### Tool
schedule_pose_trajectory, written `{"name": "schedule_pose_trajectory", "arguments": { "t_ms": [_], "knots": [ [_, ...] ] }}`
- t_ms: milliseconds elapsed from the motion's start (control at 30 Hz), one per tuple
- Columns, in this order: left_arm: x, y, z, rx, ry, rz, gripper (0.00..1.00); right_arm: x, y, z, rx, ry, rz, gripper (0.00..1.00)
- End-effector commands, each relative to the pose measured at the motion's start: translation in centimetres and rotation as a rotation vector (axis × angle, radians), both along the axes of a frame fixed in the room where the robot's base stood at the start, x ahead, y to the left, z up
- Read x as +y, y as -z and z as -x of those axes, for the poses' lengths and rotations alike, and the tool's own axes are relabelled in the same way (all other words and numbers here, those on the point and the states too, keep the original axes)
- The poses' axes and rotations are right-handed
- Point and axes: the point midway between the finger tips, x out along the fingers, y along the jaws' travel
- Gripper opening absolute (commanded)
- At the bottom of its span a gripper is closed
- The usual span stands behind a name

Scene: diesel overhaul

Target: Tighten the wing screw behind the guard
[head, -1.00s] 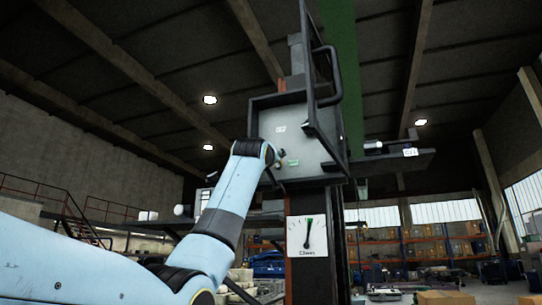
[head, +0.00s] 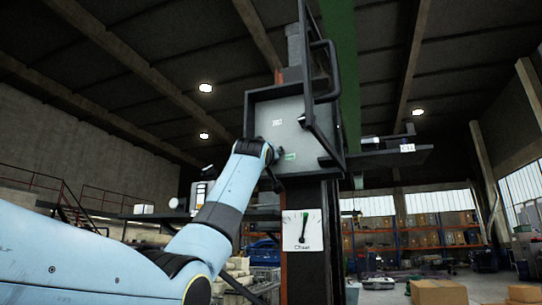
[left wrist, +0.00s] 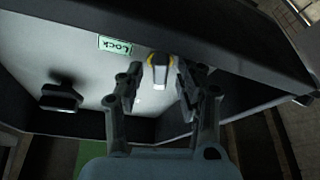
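An open box (head: 312,140) with dark walls and a grey back panel stands on a post in the head view. My left gripper is inside it, mostly hidden behind my wrist. In the left wrist view, my left gripper (left wrist: 159,88) is open, one finger on each side of a pale metal piece with a yellow base (left wrist: 159,70), which looks like the wing screw. A gap shows on both sides. A green "LOCK" label (left wrist: 115,45) is beside it. The guard (head: 318,95), a dark frame with a handle, stands swung out at the box's right side.
A dark knob or handle (left wrist: 60,97) sticks out of the panel in the left wrist view. The box's dark wall (left wrist: 220,40) runs close by the fingers.

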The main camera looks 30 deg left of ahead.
Motion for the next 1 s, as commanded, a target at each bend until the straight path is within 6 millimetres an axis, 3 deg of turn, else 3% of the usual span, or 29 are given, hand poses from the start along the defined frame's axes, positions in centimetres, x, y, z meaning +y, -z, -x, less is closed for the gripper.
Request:
{"name": "schedule_pose_trajectory", "arguments": {
  "t_ms": [33, 267, 533, 800, 1000],
  "knots": [
    [0.0, 0.0, 0.0, 0.0, 0.0, 0.0, 0.28, 0.0, 0.0, 0.0, 0.0, 0.0, 0.0, 0.0],
    [0.0, 0.0, 0.0, 0.0, 0.0, 0.0, 0.0, -0.1, 0.0, 0.0, 0.0, 0.0, 0.001, 0.0],
    [0.0, -0.1, 0.0, 0.006, 0.0, -0.02, 0.0, -0.2, -0.5, 0.0, 0.0, -0.001, 0.002, 0.0],
    [0.1, -0.7, 0.0, 0.082, 0.001, -0.326, 0.0, -0.2, -5.7, -0.2, -0.002, -0.001, 0.003, 0.0],
    [0.0, -0.3, 0.0, 0.094, 0.0, -0.405, 0.0, -0.2, -6.3, -0.2, -0.002, -0.001, 0.003, 0.0]
  ]
}}
